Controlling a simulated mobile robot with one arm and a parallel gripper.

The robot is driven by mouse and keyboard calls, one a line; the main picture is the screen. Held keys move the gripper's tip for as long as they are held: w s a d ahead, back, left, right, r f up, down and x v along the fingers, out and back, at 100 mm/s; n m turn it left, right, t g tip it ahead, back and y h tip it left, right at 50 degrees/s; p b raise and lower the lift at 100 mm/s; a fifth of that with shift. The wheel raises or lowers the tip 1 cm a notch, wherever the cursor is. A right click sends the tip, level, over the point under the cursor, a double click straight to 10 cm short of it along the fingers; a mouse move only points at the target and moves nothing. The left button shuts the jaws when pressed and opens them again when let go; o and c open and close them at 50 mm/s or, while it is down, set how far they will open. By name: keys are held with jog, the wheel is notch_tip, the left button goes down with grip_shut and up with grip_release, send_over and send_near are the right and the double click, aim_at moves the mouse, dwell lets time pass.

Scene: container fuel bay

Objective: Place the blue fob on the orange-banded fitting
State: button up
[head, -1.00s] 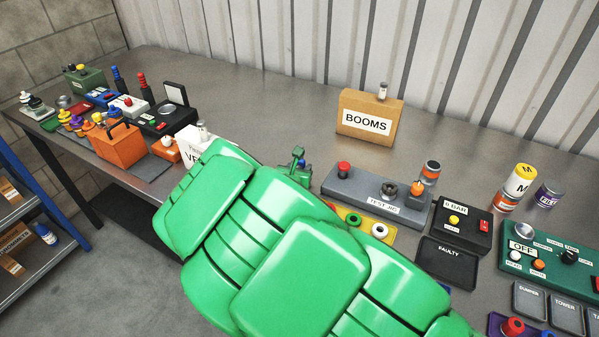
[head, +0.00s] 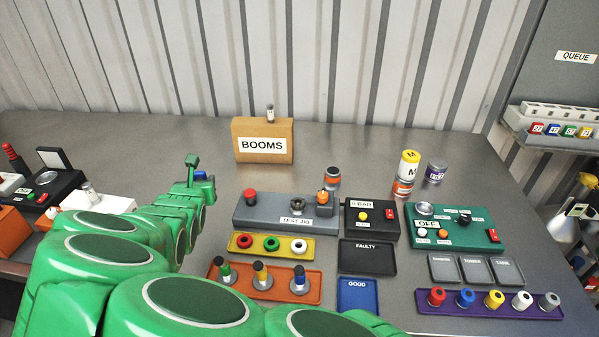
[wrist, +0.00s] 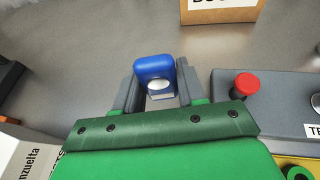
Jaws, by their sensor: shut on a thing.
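The blue fob (wrist: 154,68) is between the two fingers of my gripper (wrist: 153,90) in the wrist view, with a pale oval face showing. A bit of the blue fob (head: 201,175) shows at my gripper (head: 194,182) in the head view. The gripper is shut on it, left of the grey test jig. My green arm covers the lower left of the head view.
The test jig (head: 247,217) carries a red button (head: 250,196). The BOOMS box (head: 288,142) is at the back. An orange tray (head: 242,288) holds three banded pieces. The table between box and jig is clear.

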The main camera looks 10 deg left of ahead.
jog(key=w+d+r+m+h, duration=0.1)
jog(key=d+r+m+h, duration=0.15)
jog(key=d, duration=0.95)
jog(key=w+d+r+m+h, duration=0.2)
jog(key=d+r+h, duration=0.15)
jog(key=d, duration=0.85)
jog(key=w+d+r+m+h, duration=0.1)
jog(key=d+r+m+h, duration=0.15)
jog(key=d, duration=0.95)
send_over(333, 170)
jog(key=shift+g+y, duration=0.25)
jog(key=shift+g, duration=0.05)
jog(key=shift+s+f, duration=0.15)
jog(key=shift+f, duration=6)
jog(key=shift+f, duration=0.1)
jog(key=o, duration=1)
